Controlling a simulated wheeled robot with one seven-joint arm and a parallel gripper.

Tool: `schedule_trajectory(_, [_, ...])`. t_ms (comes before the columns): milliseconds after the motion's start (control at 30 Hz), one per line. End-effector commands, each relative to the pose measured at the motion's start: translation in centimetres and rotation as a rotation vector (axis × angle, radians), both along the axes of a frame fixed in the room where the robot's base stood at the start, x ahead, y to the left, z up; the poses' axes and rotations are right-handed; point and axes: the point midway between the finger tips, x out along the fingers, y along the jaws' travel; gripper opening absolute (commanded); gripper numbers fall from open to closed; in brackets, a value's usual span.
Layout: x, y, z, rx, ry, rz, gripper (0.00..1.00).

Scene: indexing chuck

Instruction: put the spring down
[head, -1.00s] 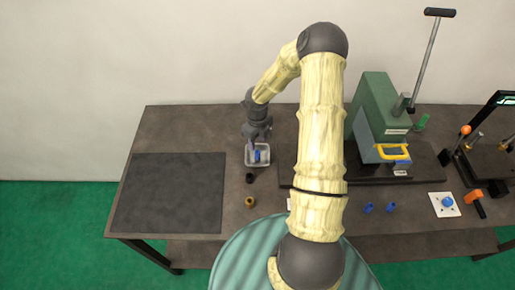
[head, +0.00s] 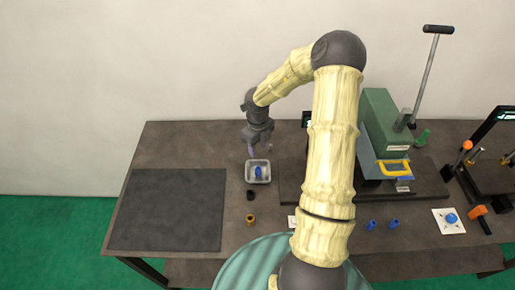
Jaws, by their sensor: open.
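My gripper (head: 259,148) is open and empty. It hangs just behind and above a small pale tray (head: 249,179). A small blue piece (head: 258,172) lies in the tray, apart from the fingers. It may be the spring, but it is too small for me to see any coils.
A black ring (head: 250,195) and a brass-coloured piece (head: 251,219) stand in front of the tray. A dark mat (head: 168,210) lies at left, clear. A green machine (head: 385,125) with a long lever stands right of my arm. Two blue pieces (head: 371,225) (head: 393,224) lie before it.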

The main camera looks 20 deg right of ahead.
Motion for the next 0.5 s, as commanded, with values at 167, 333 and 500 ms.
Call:
schedule_trajectory(167, [0.6, -0.3, 0.9, -0.061, -0.052, 0.098, 0.43])
schedule_trajectory(333, [1.9, -0.5, 3.0, -0.176, -0.156, 0.321, 0.43])
schedule_trajectory(500, [3.0, 0.3, 5.6, -0.279, -0.255, 0.579, 0.43])
